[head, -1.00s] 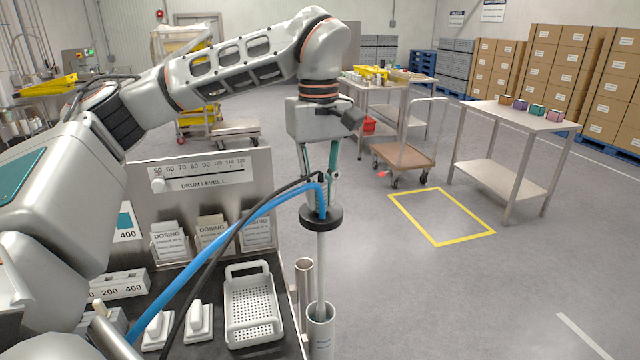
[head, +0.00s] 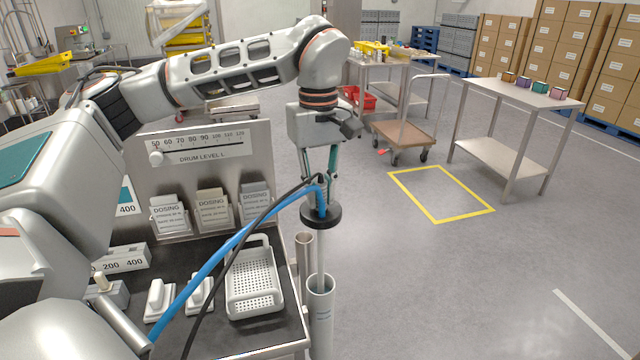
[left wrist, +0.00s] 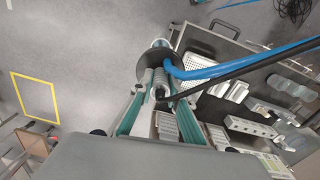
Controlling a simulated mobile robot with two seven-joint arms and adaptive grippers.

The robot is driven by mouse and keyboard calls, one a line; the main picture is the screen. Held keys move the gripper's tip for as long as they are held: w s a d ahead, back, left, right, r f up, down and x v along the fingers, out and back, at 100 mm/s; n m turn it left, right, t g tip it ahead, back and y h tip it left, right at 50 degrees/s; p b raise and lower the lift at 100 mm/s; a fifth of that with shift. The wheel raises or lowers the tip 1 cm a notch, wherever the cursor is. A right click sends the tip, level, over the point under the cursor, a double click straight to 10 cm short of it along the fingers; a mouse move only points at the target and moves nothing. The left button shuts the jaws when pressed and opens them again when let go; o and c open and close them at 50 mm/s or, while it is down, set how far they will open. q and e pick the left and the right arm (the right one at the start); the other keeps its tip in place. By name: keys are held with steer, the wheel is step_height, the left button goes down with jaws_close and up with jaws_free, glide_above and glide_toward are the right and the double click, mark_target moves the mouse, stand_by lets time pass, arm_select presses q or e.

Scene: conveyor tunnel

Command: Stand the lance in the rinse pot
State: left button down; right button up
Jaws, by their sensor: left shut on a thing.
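The lance is a pale upright tube (head: 320,246) with a black disc collar (head: 321,215), a blue hose and a black cable. My left gripper (head: 321,192) is shut on its upper part just above the collar. The left wrist view also shows the collar (left wrist: 146,66) beyond the gripper's fingers (left wrist: 158,98). The rinse pot (head: 321,322) is a tall grey-white cylinder at the station's front right corner. The lance's lower end passes into the pot's mouth in the head view, and its tip is hidden there. My right gripper is out of view.
A metal tube (head: 303,254) stands just behind the pot. A white perforated basket (head: 253,285) sits left of it on the dark worktop. The drum level panel (head: 205,160) and dosing cards (head: 212,210) stand behind.

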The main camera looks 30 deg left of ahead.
mark_target(320, 213)
arm_select(q)
steer(key=shift+f+b, duration=0.5)
steer(key=shift+f, duration=2.1)
